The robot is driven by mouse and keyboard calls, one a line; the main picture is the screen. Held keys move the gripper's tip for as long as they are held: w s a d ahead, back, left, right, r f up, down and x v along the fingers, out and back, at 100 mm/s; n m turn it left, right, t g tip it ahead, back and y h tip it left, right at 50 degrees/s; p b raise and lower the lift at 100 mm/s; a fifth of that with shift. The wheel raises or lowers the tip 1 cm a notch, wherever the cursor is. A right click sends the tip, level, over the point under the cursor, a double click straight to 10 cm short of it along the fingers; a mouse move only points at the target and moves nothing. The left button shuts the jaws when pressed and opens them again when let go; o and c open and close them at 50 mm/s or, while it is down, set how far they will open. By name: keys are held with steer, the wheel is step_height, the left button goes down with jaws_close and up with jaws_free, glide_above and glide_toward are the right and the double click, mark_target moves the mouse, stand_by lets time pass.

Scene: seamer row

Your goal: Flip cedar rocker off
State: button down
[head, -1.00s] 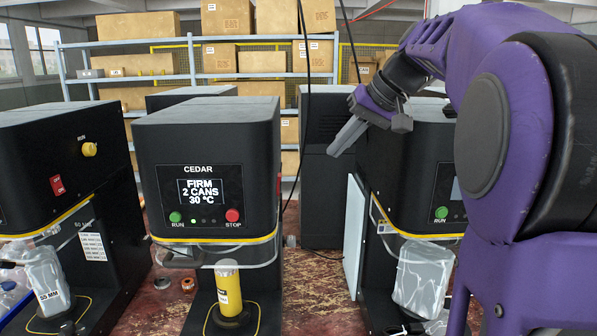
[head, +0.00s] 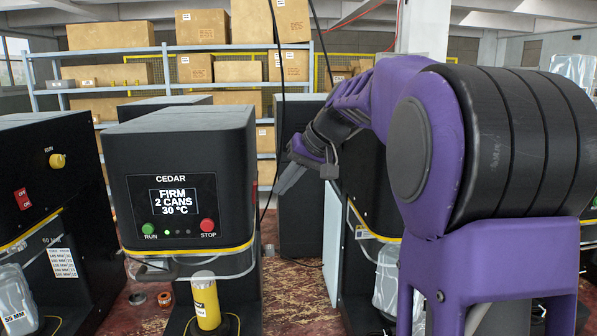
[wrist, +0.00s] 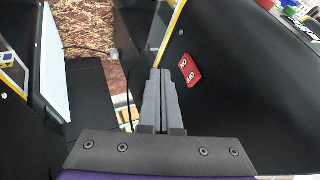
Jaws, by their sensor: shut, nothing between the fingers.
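The CEDAR machine (head: 185,140) is a black box with a lit screen reading FIRM, 2 CANS, 30 °C, a green RUN button (head: 148,229) and a red STOP button (head: 208,225). Its red rocker (wrist: 189,70), marked ON and OFF, is on its dark side panel in the wrist view; in the head view only a thin red edge shows on the right side. I cannot tell which half is pressed in. My gripper (head: 280,190) is shut and empty, just right of the machine. In the wrist view its fingertips (wrist: 160,75) are left of the rocker, apparently not touching it.
A white panel (head: 333,245) and another black machine stand right of my gripper, leaving a narrow gap. A left machine has its own red switch (head: 22,201) and yellow knob (head: 58,161). A yellow can (head: 207,303) stands under CEDAR. Black cables hang near my gripper.

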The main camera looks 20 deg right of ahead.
steer(key=a, duration=0.1)
steer(key=a+r, duration=0.1)
steer(key=a, duration=0.1)
steer(key=shift+w+a, duration=0.1)
steer(key=shift+w, duration=0.1)
steer(key=shift+a+r, duration=0.1)
steer(key=shift+a, duration=0.2)
steer(key=shift+r+p, duration=0.1)
steer(key=shift+p, duration=0.2)
steer(key=shift+r+p, duration=0.55)
steer(key=shift+r, duration=0.15)
